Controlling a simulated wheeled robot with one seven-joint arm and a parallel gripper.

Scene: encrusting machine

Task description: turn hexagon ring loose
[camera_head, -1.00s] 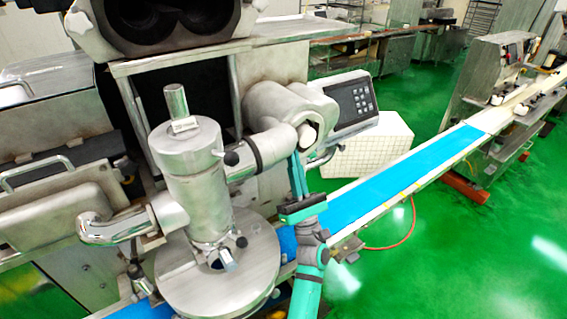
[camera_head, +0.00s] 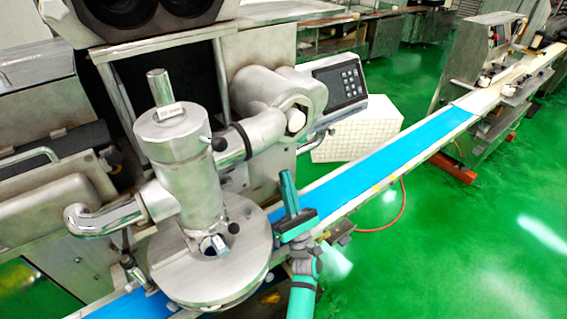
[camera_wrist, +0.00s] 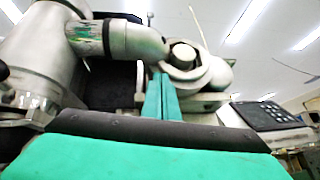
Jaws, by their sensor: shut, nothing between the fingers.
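The hexagon ring (camera_head: 296,101) is a metal collar at the right end of the side pipe, around a pale round end piece. In the wrist view the ring (camera_wrist: 187,62) is ahead of and slightly above the fingertips. My gripper (camera_head: 287,177) has slim teal fingers that point up. It is below the ring, clear of it in the head view. In the wrist view my gripper's fingers (camera_wrist: 161,86) lie side by side, closed and empty.
A steel cylinder (camera_head: 184,170) stands on a round disc (camera_head: 190,285) to the left. A keypad panel (camera_head: 338,82) is right of the ring. A blue conveyor (camera_head: 380,160) runs behind and right of my arm. Green floor is free at right.

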